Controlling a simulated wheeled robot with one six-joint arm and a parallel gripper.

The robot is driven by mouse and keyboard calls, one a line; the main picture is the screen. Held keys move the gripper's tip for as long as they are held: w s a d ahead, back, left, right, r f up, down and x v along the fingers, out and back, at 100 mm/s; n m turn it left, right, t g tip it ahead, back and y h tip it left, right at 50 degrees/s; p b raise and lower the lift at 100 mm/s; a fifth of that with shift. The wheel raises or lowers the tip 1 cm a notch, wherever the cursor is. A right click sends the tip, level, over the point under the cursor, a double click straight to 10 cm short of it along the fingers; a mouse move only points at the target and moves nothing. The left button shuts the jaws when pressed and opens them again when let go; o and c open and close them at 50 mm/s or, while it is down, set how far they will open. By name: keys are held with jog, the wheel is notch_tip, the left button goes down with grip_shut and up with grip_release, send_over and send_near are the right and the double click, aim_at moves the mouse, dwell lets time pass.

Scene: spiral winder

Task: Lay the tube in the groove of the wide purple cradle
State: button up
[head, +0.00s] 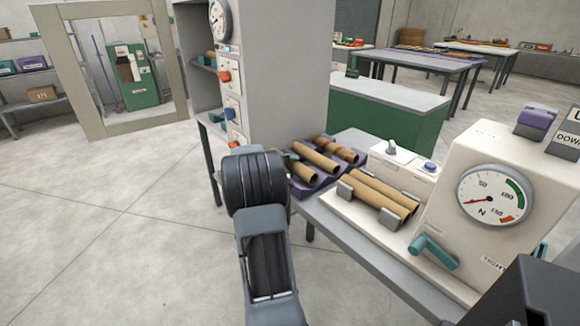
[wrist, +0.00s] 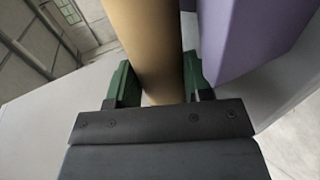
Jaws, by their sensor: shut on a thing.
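My gripper (wrist: 160,80) shows in the wrist view, its green fingers closed on either side of a tan cardboard tube (wrist: 147,35). A purple block, part of a cradle (wrist: 245,40), stands close to the right finger. In the head view, my arm hides most of the gripper beside the purple cradle (head: 299,189) on the table. Several brown tubes are there: one at the near left (head: 302,172), one in the middle (head: 316,158) and one farther back (head: 336,148). I cannot tell which is the held one, or whether it touches the cradle.
Two long tubes (head: 378,198) lie on the white winder bed, between grey brackets. The winder's dial housing (head: 497,190) stands to the right with a teal lever (head: 433,252). A tall grey cabinet (head: 285,70) rises behind the cradle. Open floor lies to the left.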

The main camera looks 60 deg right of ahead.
jog(key=o, duration=1)
jog(key=v, duration=1.3)
jog(key=shift+w+a+r+p, duration=0.2)
jog(key=shift+a+r+p, duration=0.05)
jog(key=shift+a+p, duration=0.1)
jog(key=shift+r, duration=0.1)
jog(key=shift+r+p, duration=2)
jog(key=shift+r, duration=1.45)
